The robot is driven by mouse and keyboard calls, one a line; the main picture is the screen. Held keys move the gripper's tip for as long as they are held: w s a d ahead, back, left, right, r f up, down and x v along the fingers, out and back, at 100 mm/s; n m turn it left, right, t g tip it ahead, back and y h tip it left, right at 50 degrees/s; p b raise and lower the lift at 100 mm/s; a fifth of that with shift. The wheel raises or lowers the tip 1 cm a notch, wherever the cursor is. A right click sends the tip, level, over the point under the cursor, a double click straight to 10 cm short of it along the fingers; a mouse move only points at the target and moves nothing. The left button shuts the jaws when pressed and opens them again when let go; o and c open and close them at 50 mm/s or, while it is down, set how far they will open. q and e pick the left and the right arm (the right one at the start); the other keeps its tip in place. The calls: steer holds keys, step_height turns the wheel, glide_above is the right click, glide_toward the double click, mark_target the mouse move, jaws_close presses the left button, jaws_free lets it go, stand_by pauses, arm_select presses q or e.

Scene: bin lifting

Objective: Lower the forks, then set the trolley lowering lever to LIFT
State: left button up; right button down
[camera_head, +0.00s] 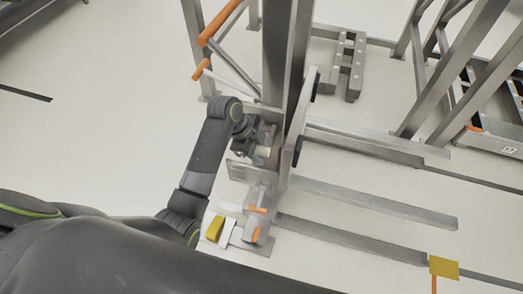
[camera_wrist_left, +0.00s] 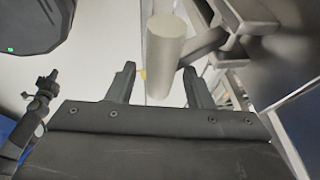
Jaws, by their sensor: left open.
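My left gripper (camera_head: 262,146) is at the trolley mast (camera_head: 277,60), low on its near side. In the left wrist view its two fingers (camera_wrist_left: 160,78) are apart. A pale grey cylindrical grip (camera_wrist_left: 165,48) stands in front of the gap between them; I cannot tell whether they touch it. It looks like a handle or lever, but its setting is not readable. The trolley's two forks (camera_head: 375,203) reach out to the right, near the floor; their exact height is hard to judge. My right gripper is not in view.
Orange-gripped handles (camera_head: 218,22) are at the upper left of the mast. Small orange parts (camera_head: 257,234) and a yellow block (camera_head: 215,229) are at the trolley's base. A metal frame (camera_head: 450,75) stands at the right. A yellow plate (camera_head: 443,267) is at lower right.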

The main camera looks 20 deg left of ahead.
arm_select(q)
steer(key=shift+d+f, duration=0.15)
steer(key=shift+f, duration=0.3)
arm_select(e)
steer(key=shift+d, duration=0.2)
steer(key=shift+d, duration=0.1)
arm_select(q)
jaws_close()
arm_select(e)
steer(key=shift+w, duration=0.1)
